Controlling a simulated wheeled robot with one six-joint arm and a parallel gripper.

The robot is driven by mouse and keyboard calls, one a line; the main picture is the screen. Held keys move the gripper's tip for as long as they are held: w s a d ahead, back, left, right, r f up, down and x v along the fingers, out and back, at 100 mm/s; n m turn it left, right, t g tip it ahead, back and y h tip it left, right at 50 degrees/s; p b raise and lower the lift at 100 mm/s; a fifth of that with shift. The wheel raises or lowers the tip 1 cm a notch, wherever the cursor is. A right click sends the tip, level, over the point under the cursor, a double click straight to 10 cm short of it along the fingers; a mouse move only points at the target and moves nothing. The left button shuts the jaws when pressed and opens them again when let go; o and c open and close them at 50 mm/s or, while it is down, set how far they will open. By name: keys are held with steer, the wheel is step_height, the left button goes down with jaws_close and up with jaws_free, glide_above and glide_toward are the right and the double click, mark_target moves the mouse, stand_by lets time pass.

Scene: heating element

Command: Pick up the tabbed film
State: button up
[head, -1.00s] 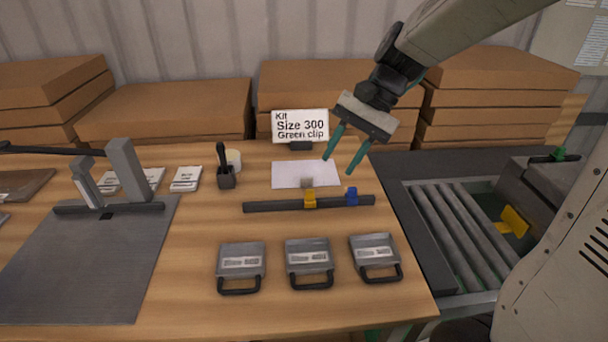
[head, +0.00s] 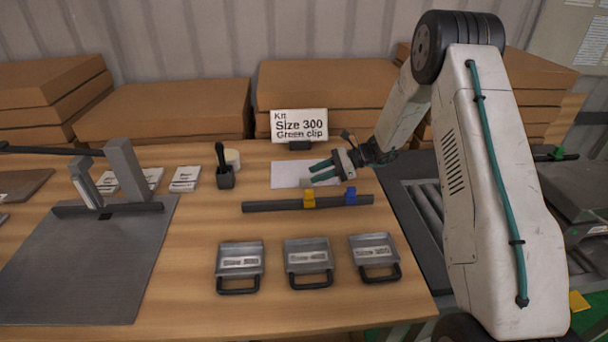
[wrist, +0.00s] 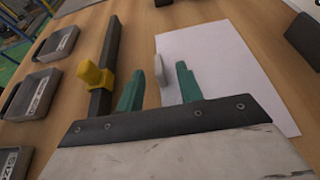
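The tabbed film (head: 285,175) is a thin white sheet lying flat on the wooden table, in front of the sign. A small pale grey tab (wrist: 158,71) stands up at its near edge. In the wrist view the film (wrist: 222,62) fills the middle right. My gripper (head: 313,173) is open, its teal fingers pointing left over the film's right part. In the wrist view my gripper (wrist: 159,73) has the tab between its fingertip lines. I cannot tell whether the tab is touched or still beyond the tips. My gripper hides part of the film in the head view.
A dark bar (head: 275,206) with a yellow clip (head: 309,201) and a blue clip (head: 352,196) lies just in front of the film. Three grey handled cases (head: 308,258) lie nearer. A sign (head: 299,125) stands behind, a black holder (head: 225,178) to the left.

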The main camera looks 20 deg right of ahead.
mark_target(309, 177)
steer(key=x, duration=0.6)
steer(key=shift+a+f, duration=0.2)
jaws_close()
